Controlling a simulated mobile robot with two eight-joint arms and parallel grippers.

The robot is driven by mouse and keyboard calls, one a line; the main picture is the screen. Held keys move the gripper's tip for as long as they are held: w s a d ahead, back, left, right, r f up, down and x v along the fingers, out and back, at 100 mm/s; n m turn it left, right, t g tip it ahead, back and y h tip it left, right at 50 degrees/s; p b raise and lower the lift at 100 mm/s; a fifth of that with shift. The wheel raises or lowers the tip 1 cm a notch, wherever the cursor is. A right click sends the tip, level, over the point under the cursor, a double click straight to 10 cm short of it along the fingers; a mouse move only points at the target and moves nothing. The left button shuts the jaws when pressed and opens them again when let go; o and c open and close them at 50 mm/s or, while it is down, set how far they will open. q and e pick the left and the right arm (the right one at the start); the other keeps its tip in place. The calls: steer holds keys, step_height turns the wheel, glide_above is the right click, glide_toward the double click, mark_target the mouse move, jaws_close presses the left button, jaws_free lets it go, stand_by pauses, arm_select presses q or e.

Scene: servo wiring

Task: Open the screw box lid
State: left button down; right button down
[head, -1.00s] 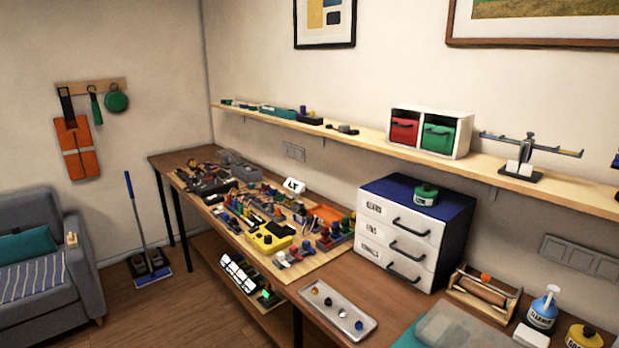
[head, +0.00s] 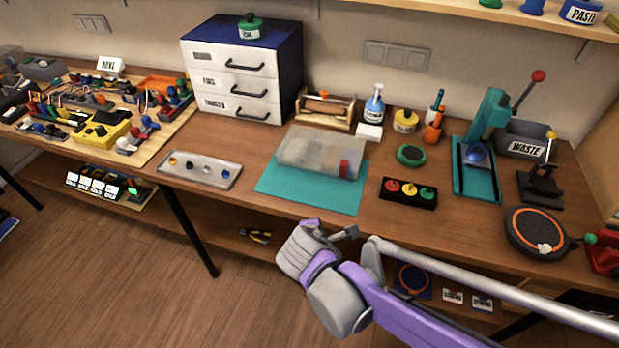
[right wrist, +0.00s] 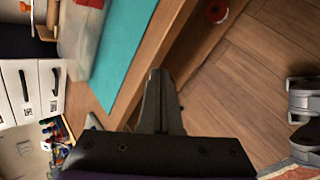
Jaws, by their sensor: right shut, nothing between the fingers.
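A translucent box (head: 320,152), which looks like the screw box, sits on the teal mat (head: 290,195) near the middle of the bench. Its top looks covered, and a red item shows at its right end. Its contents are blurred. The box also shows at the upper left of the right wrist view (right wrist: 84,40), beside the mat (right wrist: 125,45). My right gripper (head: 348,233) is in front of the bench's front edge, apart from the box and mat. In the right wrist view its fingers (right wrist: 156,75) are together and empty. My left gripper is not in view.
A metal tray (head: 200,170) of small parts lies left of the mat. A black block with coloured knobs (head: 408,193) and a green round item (head: 411,155) stand right of it. A wooden holder (head: 325,110) and spray bottle (head: 374,105) stand behind. The drawer unit (head: 240,75) is back left.

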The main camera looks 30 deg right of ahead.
mark_target(313, 185)
steer(key=w+n+t+h, duration=0.1)
steer(key=w+n, duration=0.2)
steer(key=n, duration=0.1)
steer(key=w+d+n+t+h+b, duration=0.1)
steer(key=w+n+h, duration=0.1)
steer(key=w+n, duration=0.1)
steer(key=w+d+n+t+h+b, duration=0.1)
steer(key=w+n, duration=0.2)
steer(key=n, duration=0.1)
steer(key=shift+w+r+n, duration=0.3)
steer(key=shift+r+n, duration=0.1)
steer(key=shift+w+r+n+h, duration=0.15)
steer(key=shift+w+n+h, duration=0.25)
steer(key=shift+n, duration=0.1)
steer(key=shift+w+d, duration=0.1)
steer(key=shift+w, duration=0.1)
steer(key=x, duration=0.9)
steer(key=shift+w+d+b, duration=0.15)
steer(key=shift+d+b, duration=0.1)
steer(key=shift+b, duration=0.1)
steer(key=shift+r, duration=0.2)
